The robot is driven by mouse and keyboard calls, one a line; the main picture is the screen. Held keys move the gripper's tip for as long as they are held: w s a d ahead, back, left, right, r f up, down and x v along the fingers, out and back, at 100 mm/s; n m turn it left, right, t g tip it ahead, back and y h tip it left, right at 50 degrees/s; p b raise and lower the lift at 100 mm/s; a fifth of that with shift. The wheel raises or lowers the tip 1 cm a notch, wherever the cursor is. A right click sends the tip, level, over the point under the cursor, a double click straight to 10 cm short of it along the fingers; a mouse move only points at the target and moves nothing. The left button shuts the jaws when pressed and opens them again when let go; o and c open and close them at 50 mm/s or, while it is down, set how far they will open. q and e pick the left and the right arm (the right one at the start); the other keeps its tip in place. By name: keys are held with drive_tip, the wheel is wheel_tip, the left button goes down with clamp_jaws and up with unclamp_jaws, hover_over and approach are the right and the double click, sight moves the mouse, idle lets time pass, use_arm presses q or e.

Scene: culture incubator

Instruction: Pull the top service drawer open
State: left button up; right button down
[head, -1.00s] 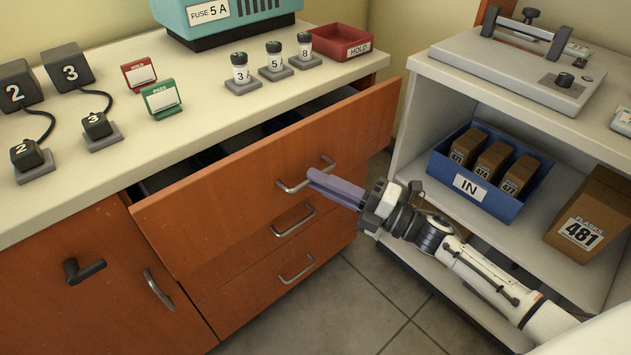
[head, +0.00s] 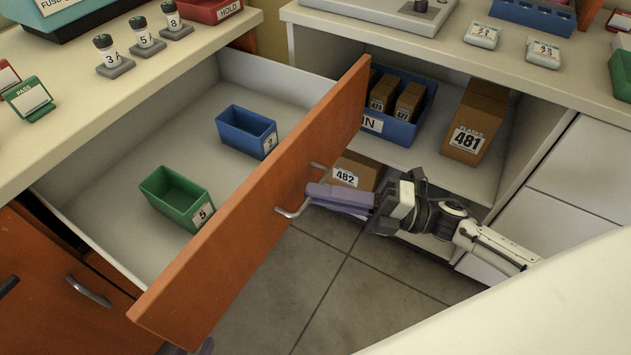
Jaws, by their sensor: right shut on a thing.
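The top service drawer (head: 245,235) stands far out from the counter, with its orange-brown front and pale interior showing. Inside are a green bin (head: 178,198) marked 5 and a blue bin (head: 247,131) whose label is hard to read. My right gripper (head: 318,195) comes in from the right, its purple fingers shut on the drawer's metal handle (head: 290,212). The fingers hide part of the handle.
A shelf unit at the right holds a blue IN box (head: 398,132) and a carton marked 481 (head: 474,130). A carton marked 482 (head: 355,171) sits low behind my right gripper. Numbered bottles (head: 144,35) stand on the counter (head: 60,110). Tiled floor (head: 320,275) is open right of the drawer.

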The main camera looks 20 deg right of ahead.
use_arm(q)
drive_tip(key=shift+s+d, duration=0.1)
drive_tip(key=shift+s, duration=0.25)
use_arm(e)
drive_tip(key=shift+s+d, duration=0.65)
drive_tip(key=shift+s, duration=0.15)
use_arm(q)
drive_tip(key=shift+f, duration=0.1)
use_arm(e)
drive_tip(key=c, duration=1.8)
unclamp_jaws()
drive_tip(key=shift+c, duration=0.2)
use_arm(q)
drive_tip(key=shift+w, duration=0.1)
use_arm(e)
drive_tip(key=v, duration=1)
drive_tip(key=shift+s+d+f, duration=0.1)
drive_tip(key=shift+f, duration=0.05)
